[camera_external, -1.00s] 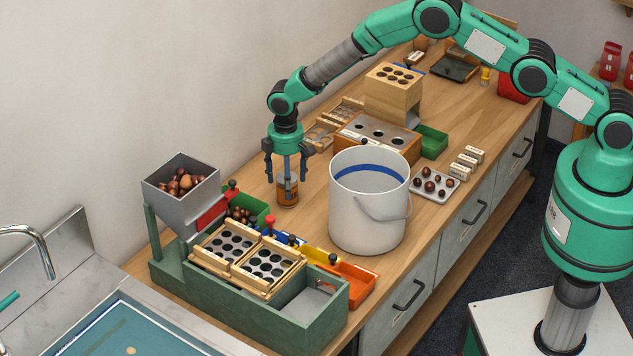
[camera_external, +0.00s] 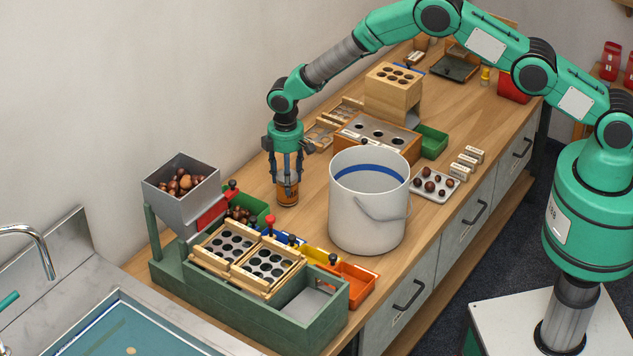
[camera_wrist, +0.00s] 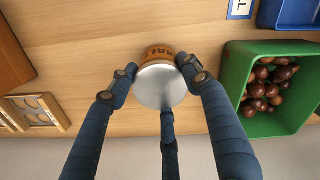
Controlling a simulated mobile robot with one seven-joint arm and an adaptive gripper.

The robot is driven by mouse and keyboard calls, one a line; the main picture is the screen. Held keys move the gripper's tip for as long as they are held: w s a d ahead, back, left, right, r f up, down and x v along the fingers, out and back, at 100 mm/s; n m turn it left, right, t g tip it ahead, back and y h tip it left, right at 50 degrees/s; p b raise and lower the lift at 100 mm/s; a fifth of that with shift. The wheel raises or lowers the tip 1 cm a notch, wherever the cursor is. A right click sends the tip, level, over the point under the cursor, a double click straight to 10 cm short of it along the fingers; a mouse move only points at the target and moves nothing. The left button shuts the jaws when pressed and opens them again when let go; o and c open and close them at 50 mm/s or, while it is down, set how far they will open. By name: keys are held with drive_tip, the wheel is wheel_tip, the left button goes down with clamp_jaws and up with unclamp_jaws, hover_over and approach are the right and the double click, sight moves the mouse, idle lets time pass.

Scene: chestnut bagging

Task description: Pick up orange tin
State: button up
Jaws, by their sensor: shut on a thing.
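The orange tin (camera_external: 288,197) stands upright on the wooden counter, left of the white bucket. In the wrist view its silver lid (camera_wrist: 160,87) faces the camera, with a strip of orange label with dark letters at its upper edge. My gripper (camera_external: 287,182) points straight down over the tin, and its fingers are closed around the tin's upper part. In the wrist view the fingers of my gripper (camera_wrist: 164,80) reach the tin from the left, right and below. The tin appears to rest on the counter.
The white bucket (camera_external: 366,217) stands close on the right. A green bin (camera_wrist: 237,75) of chestnuts is near the tin. A green sorting stand (camera_external: 225,300) with a grey hopper (camera_external: 155,187) stands in front. A wooden box with holes (camera_external: 408,150) stands behind. Bare counter surrounds the tin.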

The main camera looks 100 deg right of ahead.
wheel_tip(320, 180, up, 9)
drive_tip(key=shift+r+p, duration=0.15)
drive_tip(key=shift+p, duration=0.2)
drive_tip(key=shift+d, duration=0.1)
idle(0.6)
